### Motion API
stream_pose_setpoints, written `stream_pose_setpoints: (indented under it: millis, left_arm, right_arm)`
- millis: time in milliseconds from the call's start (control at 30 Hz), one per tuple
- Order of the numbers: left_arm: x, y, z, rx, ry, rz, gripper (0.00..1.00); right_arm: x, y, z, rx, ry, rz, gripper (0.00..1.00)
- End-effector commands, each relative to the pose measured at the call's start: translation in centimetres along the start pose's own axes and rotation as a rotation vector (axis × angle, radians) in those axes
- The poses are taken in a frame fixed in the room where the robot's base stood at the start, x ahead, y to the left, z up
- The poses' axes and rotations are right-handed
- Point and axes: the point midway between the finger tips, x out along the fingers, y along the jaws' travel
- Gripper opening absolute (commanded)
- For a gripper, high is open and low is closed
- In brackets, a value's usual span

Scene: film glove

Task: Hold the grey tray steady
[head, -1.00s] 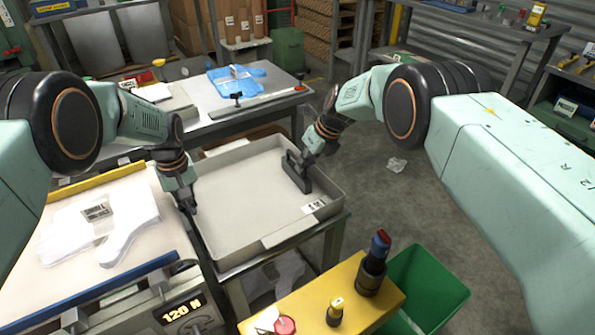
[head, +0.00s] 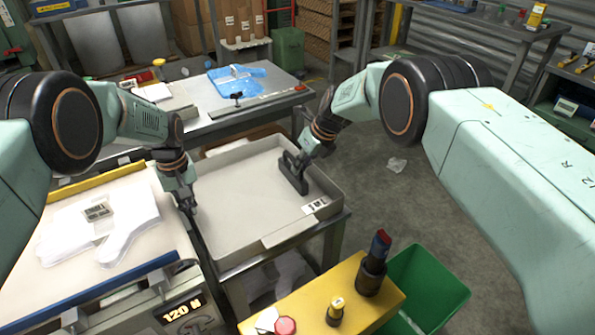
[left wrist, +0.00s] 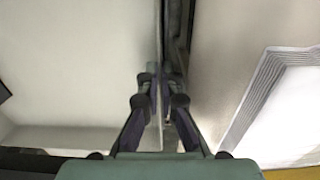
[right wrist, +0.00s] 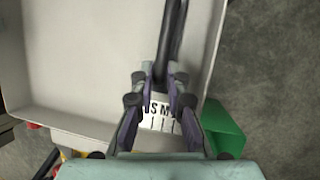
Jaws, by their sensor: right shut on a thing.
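The grey tray (head: 240,240) sits on a metal stand in the middle of the head view, with a white label near its right corner. My left gripper (head: 188,207) is at the tray's left rim. In the left wrist view its fingers (left wrist: 160,85) straddle the thin tray wall (left wrist: 157,40); whether they press on it is unclear. My right gripper (head: 303,158) is over the tray's right side, shut on a black handled tool (head: 296,178). In the right wrist view the dark bar (right wrist: 172,35) runs between its fingers (right wrist: 160,80). The tool's contact with the tray floor is unclear.
A bench with a white glove (head: 130,225) and a 120 N display (head: 182,308) adjoins the tray's left side. A yellow block (head: 340,285) and a green bin (head: 430,285) stand in front. A table with a blue glove (head: 238,80) is behind.

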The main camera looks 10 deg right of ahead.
Motion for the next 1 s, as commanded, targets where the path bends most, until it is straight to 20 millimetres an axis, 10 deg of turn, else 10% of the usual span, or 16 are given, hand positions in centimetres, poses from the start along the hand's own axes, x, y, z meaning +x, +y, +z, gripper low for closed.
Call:
stream_pose_setpoints:
  millis: [400, 433, 700, 1000]
  left_arm:
    - [-0.13, 0.14, -0.08, 0.0, 0.003, 0.003, 0.0]
    - [-0.13, 0.14, -0.08, 0.0, 0.003, 0.003, 0.0]
    - [-0.13, 0.12, -0.08, 0.0, 0.003, 0.002, 0.0]
    - [-0.12, 0.1, -0.08, 0.0, 0.003, 0.002, 0.0]
  right_arm:
    - [0.14, 0.22, -0.14, 0.0, 0.005, 0.005, 0.0]
    - [0.14, 0.22, -0.14, 0.0, 0.005, 0.005, 0.16]
    - [0.07, 0.09, -0.08, 0.0, 0.003, 0.002, 0.38]
    - [-0.02, 0.01, -0.02, 0.0, 0.001, 0.001, 0.4]
